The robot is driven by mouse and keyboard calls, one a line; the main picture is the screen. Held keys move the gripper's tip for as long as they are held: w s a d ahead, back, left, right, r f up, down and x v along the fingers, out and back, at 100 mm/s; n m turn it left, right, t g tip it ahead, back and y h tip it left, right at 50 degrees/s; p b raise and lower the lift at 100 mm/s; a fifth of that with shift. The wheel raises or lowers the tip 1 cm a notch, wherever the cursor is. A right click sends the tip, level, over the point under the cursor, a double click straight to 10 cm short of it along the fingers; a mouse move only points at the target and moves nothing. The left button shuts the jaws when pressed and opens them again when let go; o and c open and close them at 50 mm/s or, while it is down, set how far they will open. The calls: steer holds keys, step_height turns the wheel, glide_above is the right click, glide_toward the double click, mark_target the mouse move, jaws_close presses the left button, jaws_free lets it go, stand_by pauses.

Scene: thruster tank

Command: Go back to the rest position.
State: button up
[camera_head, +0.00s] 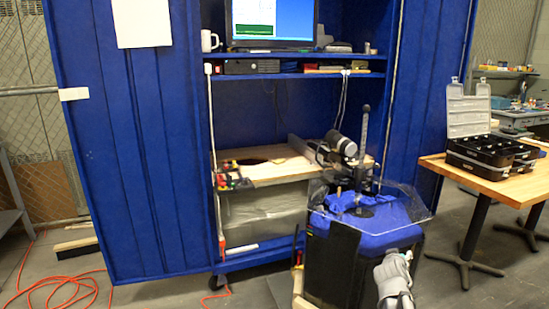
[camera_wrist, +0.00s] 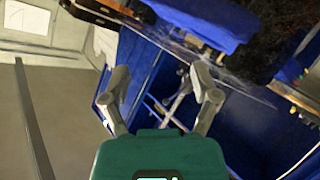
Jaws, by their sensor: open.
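My gripper (camera_wrist: 158,80) shows in the wrist view with its two grey fingers spread apart and nothing between them. In the head view part of my grey arm (camera_head: 393,280) is at the bottom, right of centre, in front of the blue-and-black tank unit (camera_head: 335,262). The gripper's fingers cannot be made out clearly there. In the wrist view a blue surface and a clear sheet edge lie beyond the fingertips, and I see no contact with them.
A blue cabinet (camera_head: 125,150) with a monitor (camera_head: 272,22) stands behind. A wooden table (camera_head: 480,180) on the right holds an open black case (camera_head: 490,152). A clear plastic rim (camera_head: 418,205) surrounds the tank top. An orange cable (camera_head: 65,283) lies on the left floor.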

steer(key=s+a+f+g+y, duration=0.4)
steer(key=s+a+f+g, duration=0.3)
steer(key=a, duration=0.4)
steer(key=s+a+f+g+y, duration=0.3)
steer(key=s+a+f+g, duration=0.15)
steer(key=s+a, duration=0.5)
step_height(320, 180, up, 25)
steer(key=a+p, duration=0.2)
steer(key=p, duration=2.3)
steer(key=shift+s+y, duration=0.3)
steer(key=shift+s, duration=0.1)
steer(key=shift+f, duration=0.1)
